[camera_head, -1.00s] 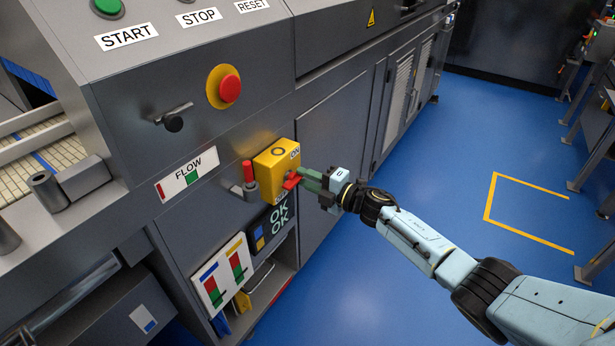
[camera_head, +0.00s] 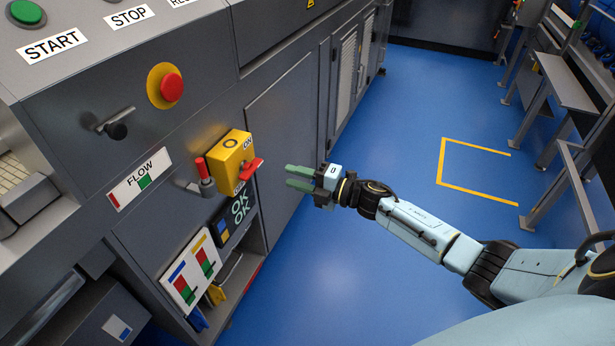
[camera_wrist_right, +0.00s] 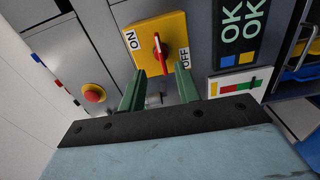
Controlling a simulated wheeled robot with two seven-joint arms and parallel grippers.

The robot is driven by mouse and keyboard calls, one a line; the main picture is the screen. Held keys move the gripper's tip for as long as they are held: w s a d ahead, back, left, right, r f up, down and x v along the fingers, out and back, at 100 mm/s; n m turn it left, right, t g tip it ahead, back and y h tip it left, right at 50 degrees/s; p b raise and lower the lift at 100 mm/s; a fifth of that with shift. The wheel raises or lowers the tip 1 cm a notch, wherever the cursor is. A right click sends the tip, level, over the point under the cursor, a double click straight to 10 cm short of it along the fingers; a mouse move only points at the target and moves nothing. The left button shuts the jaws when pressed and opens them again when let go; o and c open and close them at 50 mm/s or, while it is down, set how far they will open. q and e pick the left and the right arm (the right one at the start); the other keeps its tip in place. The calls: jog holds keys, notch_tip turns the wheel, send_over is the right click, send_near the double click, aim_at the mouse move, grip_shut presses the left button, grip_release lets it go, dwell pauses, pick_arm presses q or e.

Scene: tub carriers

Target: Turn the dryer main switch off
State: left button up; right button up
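The dryer main switch is a yellow box (camera_head: 229,156) on the grey machine front, with a red handle (camera_head: 251,168) on its outer face. The right wrist view shows the yellow box (camera_wrist_right: 148,60) with ON at its left and OFF at its right. There the red handle (camera_wrist_right: 161,52) stands nearly upright in the picture, between the two labels. I cannot tell surely which label it points to. My right gripper (camera_head: 290,177) is open and empty, to the right of the handle and apart from it. Its green fingers (camera_wrist_right: 159,88) are spread below the handle in the wrist view. My left gripper is not in view.
A red-handled valve (camera_head: 204,172) sits left of the box; the OK panel (camera_head: 240,207) is below. A red emergency button (camera_head: 171,87) and a black-knobbed lever (camera_head: 116,130) are higher up. Blue floor (camera_head: 340,265) is open to the right; a grey bench (camera_head: 566,82) stands beyond.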

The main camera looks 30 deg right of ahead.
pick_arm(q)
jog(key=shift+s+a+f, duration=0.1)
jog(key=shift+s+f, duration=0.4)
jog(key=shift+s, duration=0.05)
pick_arm(e)
jog(key=shift+v, duration=1.55)
